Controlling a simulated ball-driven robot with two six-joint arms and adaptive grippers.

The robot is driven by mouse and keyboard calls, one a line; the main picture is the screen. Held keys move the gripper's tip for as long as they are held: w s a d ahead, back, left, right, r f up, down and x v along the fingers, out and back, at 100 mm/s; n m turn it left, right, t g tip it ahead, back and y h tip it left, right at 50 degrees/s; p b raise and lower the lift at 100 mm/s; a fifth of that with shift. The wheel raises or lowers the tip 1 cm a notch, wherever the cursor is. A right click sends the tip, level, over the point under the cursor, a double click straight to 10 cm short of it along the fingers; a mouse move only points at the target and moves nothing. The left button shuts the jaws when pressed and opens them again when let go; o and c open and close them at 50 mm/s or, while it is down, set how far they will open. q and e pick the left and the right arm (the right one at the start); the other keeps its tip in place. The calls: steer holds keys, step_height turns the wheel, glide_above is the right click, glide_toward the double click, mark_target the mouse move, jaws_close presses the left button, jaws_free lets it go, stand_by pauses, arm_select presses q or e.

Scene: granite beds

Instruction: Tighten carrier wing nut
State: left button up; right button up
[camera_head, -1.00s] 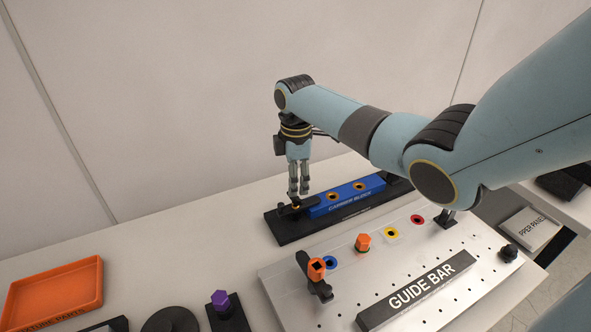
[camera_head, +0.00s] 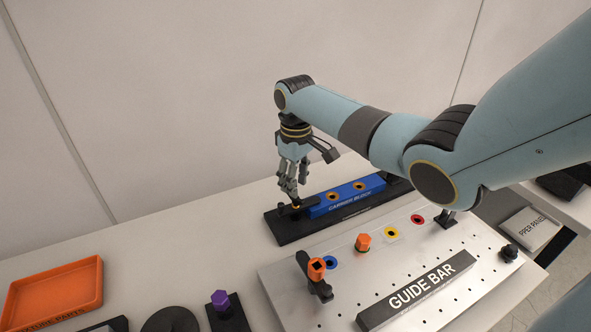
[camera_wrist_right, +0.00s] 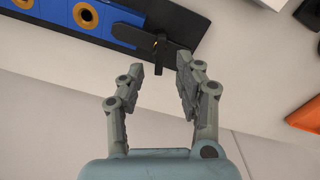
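The blue carrier block (camera_head: 347,195) sits on a long black base (camera_head: 284,230) at the back of the bench. My right gripper (camera_head: 291,195) points down just over this clamp. In the right wrist view the gripper (camera_wrist_right: 160,67) has its two fingers apart, with the nut showing in the gap beyond the tips. I see no finger touching the nut. In the head view the fingers partly hide it. My left gripper is not in view.
A silver plate (camera_head: 290,295) with the guide bar (camera_head: 415,290), an orange knob (camera_head: 363,242), an orange-topped clamp (camera_head: 316,268) and coloured rings stands in front. An orange tray (camera_head: 52,293) and purple hex piece (camera_head: 220,299) are at left. Bench behind the tray is clear.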

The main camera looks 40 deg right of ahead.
mark_target(296, 201)
steer(key=shift+f+b, duration=0.75)
steer(key=shift+f, duration=0.5)
jaws_close()
steer(key=shift+s+r+m+p, duration=0.1)
steer(key=shift+r+m+p, duration=0.2)
steer(key=shift+m+p, duration=0.5)
steer(key=shift+m, duration=0.7)
steer(key=shift+f+m, duration=0.3)
steer(key=shift+m, duration=0.2)
jaws_free()
